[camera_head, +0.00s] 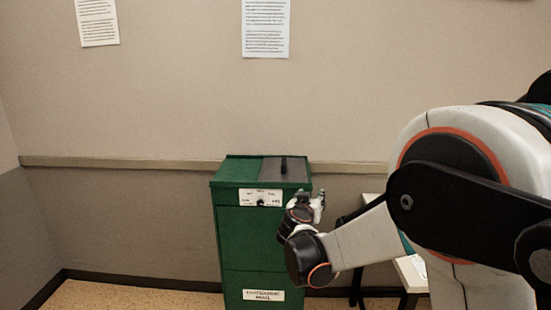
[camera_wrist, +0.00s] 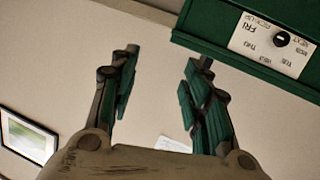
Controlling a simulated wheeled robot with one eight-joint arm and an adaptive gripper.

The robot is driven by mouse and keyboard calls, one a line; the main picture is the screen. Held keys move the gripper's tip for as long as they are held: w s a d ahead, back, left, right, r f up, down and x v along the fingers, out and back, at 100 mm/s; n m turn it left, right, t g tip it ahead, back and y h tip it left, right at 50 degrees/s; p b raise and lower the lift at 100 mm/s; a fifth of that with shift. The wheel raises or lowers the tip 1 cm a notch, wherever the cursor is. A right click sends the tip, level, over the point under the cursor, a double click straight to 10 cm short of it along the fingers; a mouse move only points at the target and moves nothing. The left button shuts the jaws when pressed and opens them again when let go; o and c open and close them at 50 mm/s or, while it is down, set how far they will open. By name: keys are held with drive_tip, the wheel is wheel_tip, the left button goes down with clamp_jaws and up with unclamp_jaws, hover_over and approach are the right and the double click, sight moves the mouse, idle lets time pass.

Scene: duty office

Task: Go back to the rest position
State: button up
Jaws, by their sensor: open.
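My gripper (camera_wrist: 165,58) is open and empty in the wrist view, its two dark fingers with green pads spread apart against a plain wall. In the head view my gripper (camera_head: 320,200) appears small, in front of the right side of the green cabinet. My arm reaches in from the right edge and partly covers the cabinet's right side. Nothing is held between the fingers.
The green cabinet (camera_head: 236,240) stands against the wall, with a dark lid handle and a white dial label (camera_head: 261,197). The label also shows tilted in the wrist view (camera_wrist: 271,43). A light table (camera_head: 411,272) stands right. Floor at left (camera_head: 130,296) is clear.

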drive_tip(key=s+d+r+g, duration=0.2)
drive_tip(key=s+d, duration=0.4)
drive_tip(key=s, duration=0.3)
drive_tip(key=s+d+r+g, duration=0.2)
drive_tip(key=s+d, duration=0.3)
drive_tip(key=s, duration=0.4)
drive_tip(key=s+a+f+g+y, duration=0.1)
drive_tip(key=s+f+g+y, duration=0.1)
drive_tip(key=s, duration=1)
drive_tip(key=s+f+n+g+y, duration=0.1)
drive_tip(key=s+f, duration=0.3)
drive_tip(key=s, duration=0.7)
drive_tip(key=shift+s+a+f+n+g+y+b, duration=0.3)
drive_tip(key=shift+s+a+f+g+y+b, duration=0.1)
drive_tip(key=shift+y+b, duration=0.1)
